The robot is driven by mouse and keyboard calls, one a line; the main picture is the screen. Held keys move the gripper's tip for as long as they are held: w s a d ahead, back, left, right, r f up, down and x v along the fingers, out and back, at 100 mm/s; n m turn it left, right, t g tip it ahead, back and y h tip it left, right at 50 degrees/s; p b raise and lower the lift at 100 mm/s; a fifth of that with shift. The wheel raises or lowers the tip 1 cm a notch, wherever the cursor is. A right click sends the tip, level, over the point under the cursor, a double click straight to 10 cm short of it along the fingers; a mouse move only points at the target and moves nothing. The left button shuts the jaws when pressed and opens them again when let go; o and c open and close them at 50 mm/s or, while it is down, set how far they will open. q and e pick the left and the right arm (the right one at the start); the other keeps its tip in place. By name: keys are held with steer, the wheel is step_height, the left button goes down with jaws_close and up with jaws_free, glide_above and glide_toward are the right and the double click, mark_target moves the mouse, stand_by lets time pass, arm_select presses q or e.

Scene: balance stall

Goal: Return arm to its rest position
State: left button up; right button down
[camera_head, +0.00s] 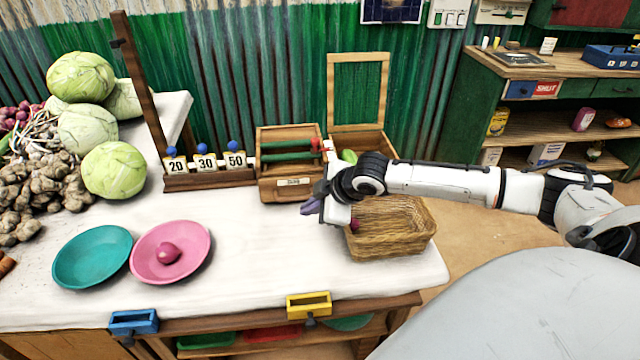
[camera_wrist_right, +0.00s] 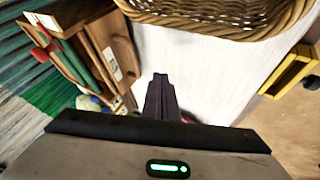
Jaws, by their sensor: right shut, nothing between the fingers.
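My right arm comes in from the right in the head view. Its gripper (camera_head: 311,207) is above the white counter, between the wooden box and the wicker basket. In the right wrist view the fingers (camera_wrist_right: 160,95) are together, with nothing between them. The wicker basket (camera_head: 395,243) stands on the counter just below and right of the gripper, partly covered by the wrist; its rim also shows in the right wrist view (camera_wrist_right: 215,22). A reddish item inside it is mostly hidden. My left gripper is not in view.
A teal plate (camera_head: 92,257) and a pink plate (camera_head: 198,262) holding a red onion (camera_head: 168,252) are at the left. Behind are a wooden box (camera_head: 288,187), an open-lidded box (camera_head: 358,92) and a 20-30-50 rack (camera_head: 208,178). Cabbages (camera_head: 114,170) are far left. The counter's middle is clear.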

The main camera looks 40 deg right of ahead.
steer(key=shift+v, duration=2.2)
steer(key=s+a+f+g+y, duration=0.1)
steer(key=s+a+f, duration=0.25)
steer(key=a, duration=0.25)
steer(key=s+a+f+m, duration=0.1)
steer(key=s+a+f, duration=0.1)
steer(key=s+a, duration=0.3)
steer(key=s+a+f+g+y, duration=0.1)
steer(key=s+a+f, duration=0.2)
steer(key=a, duration=0.4)
steer(key=s+m+g+h, duration=0.25)
steer(key=s+m, duration=0.45)
steer(key=s, duration=0.7)
steer(key=w+a+f+t+y, duration=0.1)
steer(key=w+a+f+t, duration=0.1)
steer(key=f, duration=0.4)
steer(key=w+a+f+t+y, duration=0.1)
steer(key=w+a+f+t, duration=0.1)
steer(key=f, duration=0.4)
steer(key=shift+w+a+f+t, duration=0.15)
steer(key=shift+a+f+t, duration=0.15)
steer(key=shift+a+t, duration=0.35)
